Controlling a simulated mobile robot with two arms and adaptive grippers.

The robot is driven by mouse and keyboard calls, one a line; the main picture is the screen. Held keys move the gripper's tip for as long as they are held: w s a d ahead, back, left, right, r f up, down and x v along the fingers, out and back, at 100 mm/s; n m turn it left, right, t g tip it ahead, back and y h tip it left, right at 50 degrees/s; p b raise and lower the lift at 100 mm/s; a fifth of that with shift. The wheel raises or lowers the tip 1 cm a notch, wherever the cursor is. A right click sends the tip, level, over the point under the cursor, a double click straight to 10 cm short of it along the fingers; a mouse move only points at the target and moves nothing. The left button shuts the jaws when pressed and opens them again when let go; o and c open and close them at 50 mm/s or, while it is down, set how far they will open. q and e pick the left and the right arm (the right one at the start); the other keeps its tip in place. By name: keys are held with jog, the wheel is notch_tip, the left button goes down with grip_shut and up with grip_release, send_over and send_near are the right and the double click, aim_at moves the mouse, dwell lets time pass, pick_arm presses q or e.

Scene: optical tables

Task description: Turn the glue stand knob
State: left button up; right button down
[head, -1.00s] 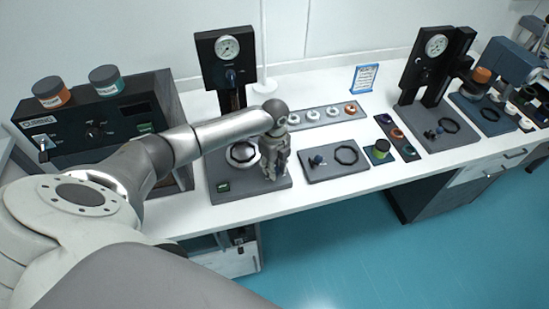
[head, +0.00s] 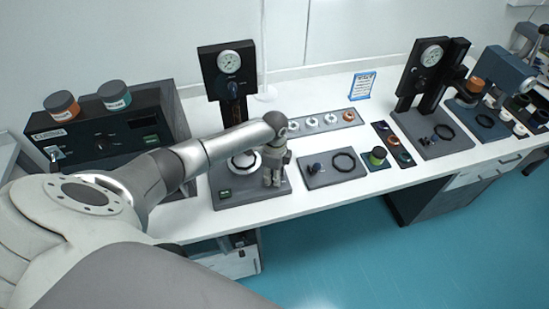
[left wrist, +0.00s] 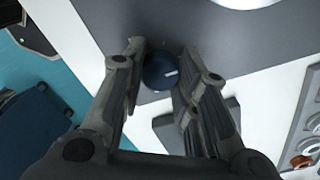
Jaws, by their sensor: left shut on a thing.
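The glue stand is a grey base (head: 235,196) with a dark upright panel (head: 212,66) at its back. The panel carries a round gauge. The knob (left wrist: 160,71) is dark blue with a white mark, on the grey base, seen from above in the left wrist view. My left gripper (head: 272,183) points down at the base's front right corner. In the left wrist view its fingers (left wrist: 160,78) are either side of the knob and shut on it. In the head view the gripper hides the knob. My right gripper is not in view.
A dark control box (head: 100,140) with two jars on top stands at the left. Right of the stand are a grey plate (head: 318,181) with a black ring, small trays and a second gauge stand (head: 412,80). The table's front edge lies close to the base.

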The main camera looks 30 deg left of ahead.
pick_arm(q)
jog(key=o, duration=1)
jog(key=shift+r, duration=0.15)
notch_tip(320, 180, up, 12)
jog(key=shift+f, duration=0.1)
dwell(0.4)
